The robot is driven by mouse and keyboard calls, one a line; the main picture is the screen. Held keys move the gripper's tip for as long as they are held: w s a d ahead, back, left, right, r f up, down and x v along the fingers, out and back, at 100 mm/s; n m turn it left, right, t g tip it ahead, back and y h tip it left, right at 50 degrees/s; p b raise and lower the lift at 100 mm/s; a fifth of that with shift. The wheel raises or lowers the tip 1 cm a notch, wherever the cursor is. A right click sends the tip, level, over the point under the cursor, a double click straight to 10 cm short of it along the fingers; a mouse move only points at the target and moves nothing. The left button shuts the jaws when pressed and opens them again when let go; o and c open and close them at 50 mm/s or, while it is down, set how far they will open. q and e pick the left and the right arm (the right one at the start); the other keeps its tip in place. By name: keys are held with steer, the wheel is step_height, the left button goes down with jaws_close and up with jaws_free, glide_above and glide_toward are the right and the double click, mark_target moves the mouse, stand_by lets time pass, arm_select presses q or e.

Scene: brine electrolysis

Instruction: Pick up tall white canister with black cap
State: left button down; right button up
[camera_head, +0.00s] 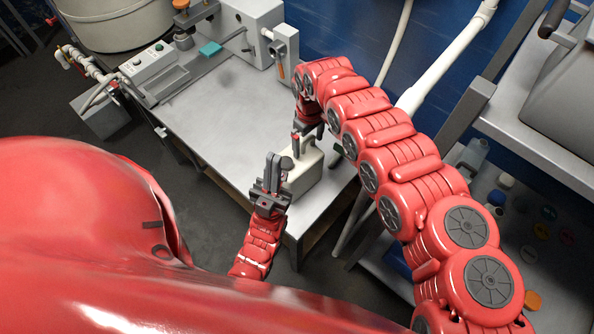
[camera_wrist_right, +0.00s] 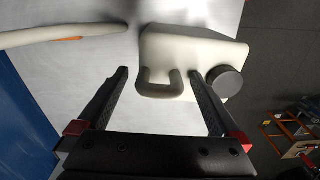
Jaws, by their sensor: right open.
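The tall white canister (camera_head: 309,173) with a moulded handle stands at the table's near right corner in the head view. In the right wrist view the canister (camera_wrist_right: 192,50) shows its handle loop (camera_wrist_right: 160,88) and its black cap (camera_wrist_right: 225,81) at the right. My right gripper (camera_wrist_right: 158,73) is open, with its fingers either side of the handle; I cannot tell whether they touch it. In the head view it is partly hidden by its arm. My left gripper (camera_head: 272,172) is just left of the canister, overlapping its edge in the picture; its jaw state is unclear.
The grey table (camera_head: 225,115) is clear in its middle. A control box (camera_head: 148,62) and a white machine (camera_head: 250,30) stand at its back. A shelf (camera_head: 535,140) with small bottles is on the right. A pale hose (camera_wrist_right: 60,33) shows in the wrist view.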

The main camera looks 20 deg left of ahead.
jaws_close()
stand_by(0.5)
